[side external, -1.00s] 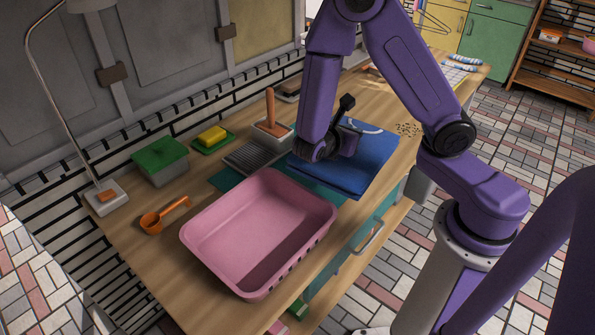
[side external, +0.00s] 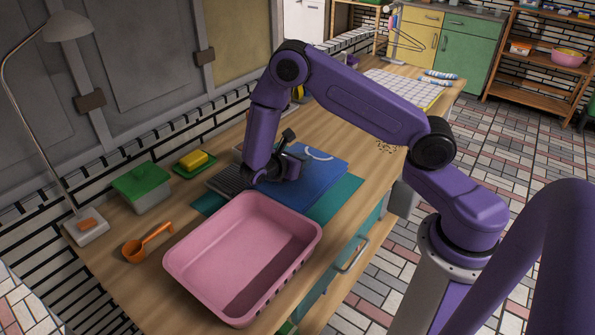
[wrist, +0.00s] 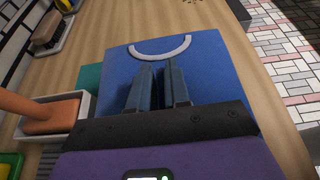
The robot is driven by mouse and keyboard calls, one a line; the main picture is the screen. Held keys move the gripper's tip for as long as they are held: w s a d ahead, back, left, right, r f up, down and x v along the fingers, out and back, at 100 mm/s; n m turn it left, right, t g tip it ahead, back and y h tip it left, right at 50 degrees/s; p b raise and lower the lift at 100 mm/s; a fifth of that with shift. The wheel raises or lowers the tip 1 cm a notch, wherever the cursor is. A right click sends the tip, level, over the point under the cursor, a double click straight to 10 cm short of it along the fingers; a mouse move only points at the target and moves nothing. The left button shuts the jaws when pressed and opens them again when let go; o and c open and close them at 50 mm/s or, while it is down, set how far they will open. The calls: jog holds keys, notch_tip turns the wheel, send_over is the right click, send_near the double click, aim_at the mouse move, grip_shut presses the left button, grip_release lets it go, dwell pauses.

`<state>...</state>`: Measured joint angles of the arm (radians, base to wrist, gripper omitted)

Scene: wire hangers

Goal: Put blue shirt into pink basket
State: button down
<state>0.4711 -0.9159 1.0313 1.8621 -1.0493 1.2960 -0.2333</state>
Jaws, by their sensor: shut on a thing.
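The blue shirt (side external: 318,178) is a folded flat piece with a pale curved collar, over a teal mat (side external: 345,194) behind the pink basket. My gripper (side external: 273,176) is at the shirt's left part in the side view and is shut on it. In the wrist view the fingers (wrist: 158,80) lie over the blue shirt (wrist: 205,75), with the collar beyond their tips. I cannot tell whether the shirt is lifted clear of the mat. The pink basket (side external: 212,225) is empty and stands at the table's near edge, just in front of the shirt.
An orange scoop (side external: 146,244), a green-lidded box (side external: 142,187), a yellow sponge (side external: 193,158) and a lamp (side external: 85,225) stand left along the wall.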

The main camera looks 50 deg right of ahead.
aim_at(272, 187)
jog(key=shift+w+d+f, duration=0.15)
jog(key=shift+w+f, duration=0.5)
jog(key=shift+f, duration=0.1)
jog(key=shift+w+f, duration=0.1)
jog(key=shift+f, duration=1.55)
jog(key=c, duration=1.1)
grip_release()
jog(key=shift+f, duration=0.1)
jog(key=shift+a+r, duration=0.25)
jog(key=shift+a, duration=0.1)
jog(key=v, duration=1.1)
jog(key=shift+a+r, duration=0.15)
jog(key=shift+r, duration=0.05)
